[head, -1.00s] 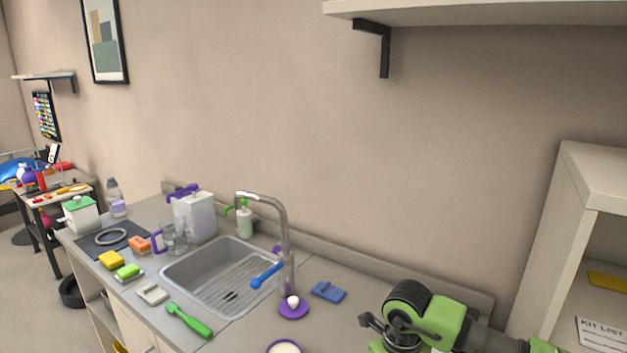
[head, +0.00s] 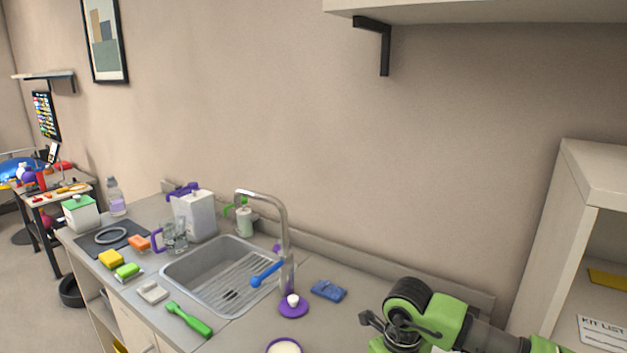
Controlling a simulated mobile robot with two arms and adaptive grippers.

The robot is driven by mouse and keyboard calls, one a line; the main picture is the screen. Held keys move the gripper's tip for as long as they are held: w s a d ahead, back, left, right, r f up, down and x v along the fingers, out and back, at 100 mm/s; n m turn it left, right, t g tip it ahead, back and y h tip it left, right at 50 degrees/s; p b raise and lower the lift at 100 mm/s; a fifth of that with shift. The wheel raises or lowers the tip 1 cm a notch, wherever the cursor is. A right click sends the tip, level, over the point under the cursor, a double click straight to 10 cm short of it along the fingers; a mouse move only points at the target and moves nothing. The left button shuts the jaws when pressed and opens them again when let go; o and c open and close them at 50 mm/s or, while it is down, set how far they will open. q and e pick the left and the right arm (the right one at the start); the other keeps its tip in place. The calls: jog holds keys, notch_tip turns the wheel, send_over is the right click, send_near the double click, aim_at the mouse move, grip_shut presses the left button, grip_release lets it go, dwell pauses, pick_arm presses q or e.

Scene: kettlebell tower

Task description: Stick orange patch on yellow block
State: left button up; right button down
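I cannot tell whether this piece is the orange patch. My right arm, green and black, comes in at the lower right, far from both. Dark parts at its end look like my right gripper (head: 374,322), but its fingers are not clear enough to show whether it is open. My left gripper is out of view.
A sink (head: 200,283) with a tap (head: 284,215) fills the middle of the counter. A shelf unit (head: 580,175) stands right.

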jog(key=shift+f+b, duration=0.8)
jog(key=shift+f, duration=0.1)
dwell(0.8)
jog(key=shift+s+f+b, duration=0.2)
jog(key=shift+f+b, duration=0.05)
jog(key=shift+b, duration=0.6)
dwell(2.7)
jog(key=shift+r, duration=0.1)
dwell(0.4)
jog(key=shift+w+r+p, duration=0.2)
jog(key=shift+r+p, duration=1.45)
jog(key=shift+r, duration=1.95)
jog(key=shift+r, duration=0.2)
notch_tip(320, 180, up, 12)
jog(key=shift+f, duration=0.2)
